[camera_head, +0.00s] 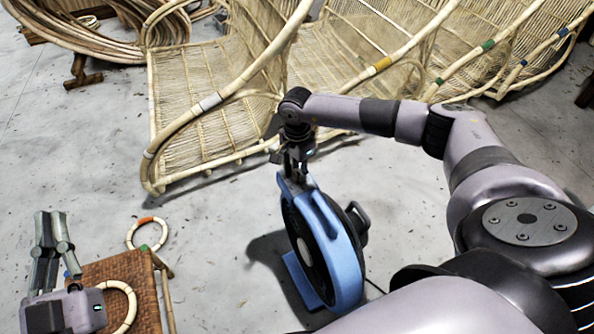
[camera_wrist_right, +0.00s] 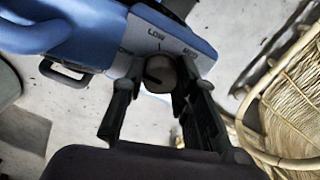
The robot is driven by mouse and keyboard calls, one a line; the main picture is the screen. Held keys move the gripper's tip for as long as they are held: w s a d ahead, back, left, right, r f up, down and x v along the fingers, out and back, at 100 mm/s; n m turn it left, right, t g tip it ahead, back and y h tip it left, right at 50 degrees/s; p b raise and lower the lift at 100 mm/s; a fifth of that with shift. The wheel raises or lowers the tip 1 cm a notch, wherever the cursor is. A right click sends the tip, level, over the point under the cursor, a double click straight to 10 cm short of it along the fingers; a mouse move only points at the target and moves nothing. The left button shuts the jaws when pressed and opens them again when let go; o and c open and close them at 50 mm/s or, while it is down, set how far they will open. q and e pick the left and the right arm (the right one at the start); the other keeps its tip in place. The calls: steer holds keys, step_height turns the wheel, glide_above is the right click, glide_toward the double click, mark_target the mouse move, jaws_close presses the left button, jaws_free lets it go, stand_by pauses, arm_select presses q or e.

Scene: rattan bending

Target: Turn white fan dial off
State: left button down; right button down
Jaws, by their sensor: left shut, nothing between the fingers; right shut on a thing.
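The fan (camera_head: 335,245) is blue, not white, and stands on the floor in the middle of the head view. A third label at the left is partly hidden by a finger. My right gripper (camera_head: 296,172) is at the top of the fan, shut on the dial with a finger on each side. I cannot tell which setting the dial points to. My left gripper (camera_head: 51,222) is shut and empty at the lower left, away from the fan.
A woven rattan stool (camera_head: 125,285) stands at the lower left, near my left gripper. A rattan ring (camera_head: 131,238) lies by it. Large rattan chair frames (camera_head: 205,90) fill the back. Grey floor (camera_head: 215,220) is clear between stool and fan.

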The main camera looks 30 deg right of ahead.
mark_target(297, 172)
stand_by(0.4)
steer(key=c, duration=1.3)
jaws_free()
step_height(297, 172, up, 12)
steer(key=shift+r, duration=0.1)
